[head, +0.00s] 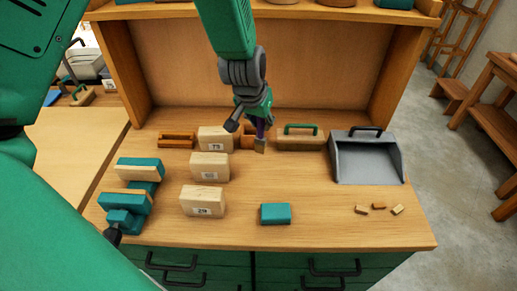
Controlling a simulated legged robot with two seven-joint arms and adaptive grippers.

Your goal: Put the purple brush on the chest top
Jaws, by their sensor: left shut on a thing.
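My left gripper (252,117) hangs over the back middle of the wooden chest top (240,232). It is shut on the purple brush (260,128). The brush points down, with its pale brownish head (260,146) lowest; the fingers hide much of its handle. I cannot tell whether the head touches the wood or an item behind it. The chest top is a wide light-wood surface above green drawers (210,268) with dark handles.
Numbered wooden blocks (208,167) and teal-and-wood blocks (124,202) stand at left. A green-handled wooden block (300,142) and a grey dustpan (366,163) stand at back right. A teal block (276,214) and small wood pieces (379,206) lie in front. The middle is clear.

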